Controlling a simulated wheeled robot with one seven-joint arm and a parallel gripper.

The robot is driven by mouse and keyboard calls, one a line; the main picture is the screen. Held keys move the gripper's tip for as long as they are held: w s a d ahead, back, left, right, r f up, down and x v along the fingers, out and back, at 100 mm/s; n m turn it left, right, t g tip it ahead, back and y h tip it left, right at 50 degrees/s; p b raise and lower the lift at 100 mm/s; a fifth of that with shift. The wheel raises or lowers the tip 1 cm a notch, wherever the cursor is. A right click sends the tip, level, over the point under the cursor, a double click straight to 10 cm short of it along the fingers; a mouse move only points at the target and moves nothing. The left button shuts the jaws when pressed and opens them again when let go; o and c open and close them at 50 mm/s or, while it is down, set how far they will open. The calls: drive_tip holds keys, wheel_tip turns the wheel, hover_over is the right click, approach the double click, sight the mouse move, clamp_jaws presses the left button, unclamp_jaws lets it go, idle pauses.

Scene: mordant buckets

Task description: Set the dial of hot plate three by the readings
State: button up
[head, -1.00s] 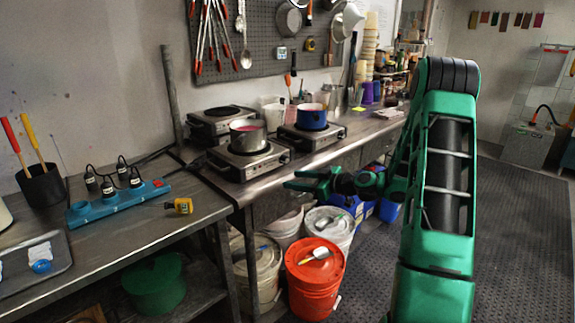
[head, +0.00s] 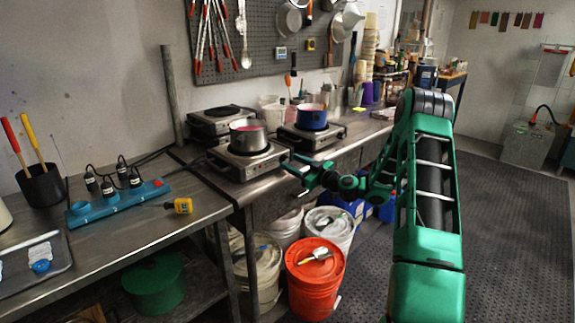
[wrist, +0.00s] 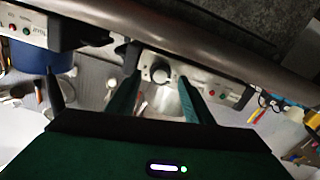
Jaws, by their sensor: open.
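In the head view, one hot plate (head: 250,166) bears a steel pot (head: 248,138) with pink contents. A second hot plate (head: 311,138) bears a blue pot (head: 312,119), and a third, empty one (head: 213,122) stands behind. I cannot tell which is number three. My gripper (head: 288,163) is open at the bench's front edge, close to the steel pot's hot plate. In the wrist view, a dark round dial (wrist: 160,73) on a pale panel shows between my open fingers (wrist: 160,80). I cannot tell whether they touch it. No reading is legible.
Small display devices (head: 281,53) hang on the pegboard. An orange bucket (head: 315,285) and several white buckets stand below. The floor at right is clear.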

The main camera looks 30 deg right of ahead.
drive_tip(key=shift+x, duration=1.15)
drive_tip(key=c, duration=1)
drive_tip(key=shift+c, duration=0.2)
